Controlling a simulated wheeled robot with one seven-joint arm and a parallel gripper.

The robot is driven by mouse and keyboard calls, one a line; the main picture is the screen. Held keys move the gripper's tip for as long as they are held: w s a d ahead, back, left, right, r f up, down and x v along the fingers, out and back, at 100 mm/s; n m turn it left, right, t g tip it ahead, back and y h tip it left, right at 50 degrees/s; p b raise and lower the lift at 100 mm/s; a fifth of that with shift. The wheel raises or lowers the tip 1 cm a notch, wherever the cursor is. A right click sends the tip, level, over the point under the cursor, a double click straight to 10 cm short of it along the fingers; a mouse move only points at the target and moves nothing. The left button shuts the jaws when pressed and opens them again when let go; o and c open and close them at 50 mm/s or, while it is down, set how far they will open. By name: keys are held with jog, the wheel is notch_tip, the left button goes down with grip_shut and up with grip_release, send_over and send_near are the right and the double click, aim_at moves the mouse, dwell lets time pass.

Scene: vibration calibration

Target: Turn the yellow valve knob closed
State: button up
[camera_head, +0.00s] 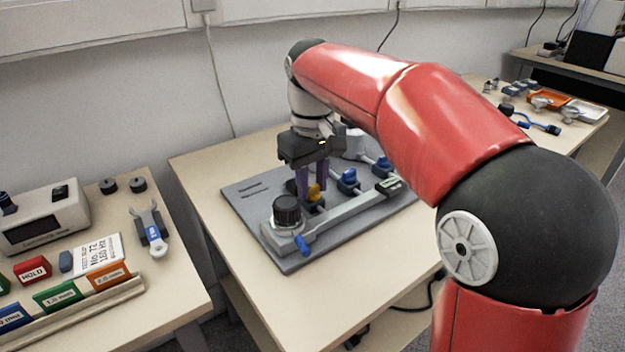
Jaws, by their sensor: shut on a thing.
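The yellow valve knob (314,191) stands on the grey panel board (262,228) on the middle table. My gripper (311,188) points straight down over it, its purple fingers on either side of the knob and shut on it. The fingers hide part of the knob, so its exact turn angle is hard to read. Blue valve knobs (348,180) stand to the right on the same board.
A black ribbed knob (287,210) and a blue handle (304,245) sit close to my gripper, front left. A grey bar (345,208) runs along the board's front. The left table (175,290) holds labelled blocks and a wrench (150,229).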

aim_at(313, 186)
jog(key=o, duration=1)
notch_tip(313, 186, up, 8)
jog(key=shift+f, duration=0.1)
